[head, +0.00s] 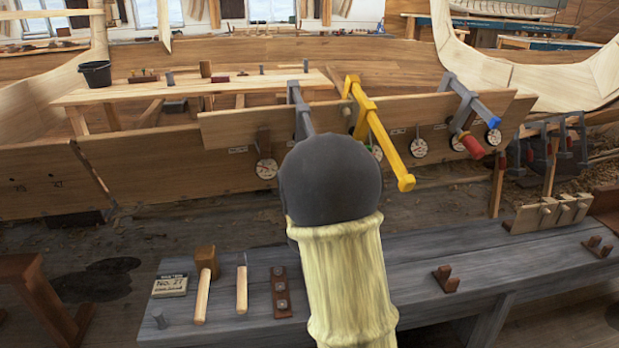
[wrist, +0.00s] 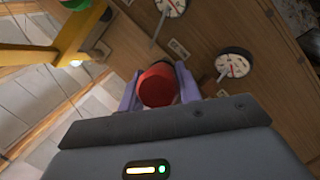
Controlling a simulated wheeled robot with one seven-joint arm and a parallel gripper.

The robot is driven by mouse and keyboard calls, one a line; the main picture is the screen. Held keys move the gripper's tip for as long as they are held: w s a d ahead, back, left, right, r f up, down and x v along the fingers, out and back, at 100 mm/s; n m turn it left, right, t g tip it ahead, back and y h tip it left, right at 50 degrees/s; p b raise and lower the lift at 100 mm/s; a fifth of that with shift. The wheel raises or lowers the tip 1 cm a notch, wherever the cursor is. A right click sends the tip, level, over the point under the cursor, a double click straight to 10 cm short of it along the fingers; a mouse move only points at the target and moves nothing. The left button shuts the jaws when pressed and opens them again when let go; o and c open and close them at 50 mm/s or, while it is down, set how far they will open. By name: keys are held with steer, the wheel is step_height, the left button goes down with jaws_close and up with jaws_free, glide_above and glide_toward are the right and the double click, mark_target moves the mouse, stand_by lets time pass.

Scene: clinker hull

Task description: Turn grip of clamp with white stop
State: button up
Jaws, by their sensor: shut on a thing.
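A grey clamp (head: 300,108) hangs over the top of the hull plank at the left, its lower part hidden behind my arm. My gripper (wrist: 158,82) shows in the wrist view, its two fingers closed on either side of a red grip (wrist: 157,86). The grip appears to belong to this grey clamp. No white stop is visible. A yellow clamp (head: 378,132) stands just to the right, and it also shows in the wrist view (wrist: 28,54) with a green part near its end. A third clamp (head: 470,101), grey with a blue stop and red grip, is farther right.
Round dial gauges (head: 266,168) line the plank (head: 230,127), with two close by in the wrist view (wrist: 235,65). A grey bench (head: 430,255) in front carries a mallet (head: 204,283), another hammer-like tool and a label. The yellow clamp's bar juts out near my arm.

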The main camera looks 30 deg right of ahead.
steer(key=n, duration=0.1)
steer(key=n+h, duration=0.1)
steer(key=n, duration=0.1)
steer(key=shift+a+f+t+h, duration=0.1)
steer(key=shift+t+h, duration=0.2)
steer(key=n+h, duration=0.1)
steer(key=n, duration=0.2)
steer(key=shift+n+t, duration=0.3)
steer(key=shift+t, duration=0.1)
steer(key=n, duration=0.2)
steer(key=n+t, duration=0.1)
steer(key=n, duration=0.1)
steer(key=shift+n+t, duration=0.3)
steer(key=shift+n, duration=0.1)
steer(key=shift+n+t+p, duration=0.5)
steer(key=shift+n+t, duration=0.4)
steer(key=shift+n, duration=1.6)
steer(key=shift+y, duration=0.4)
steer(key=o, duration=1)
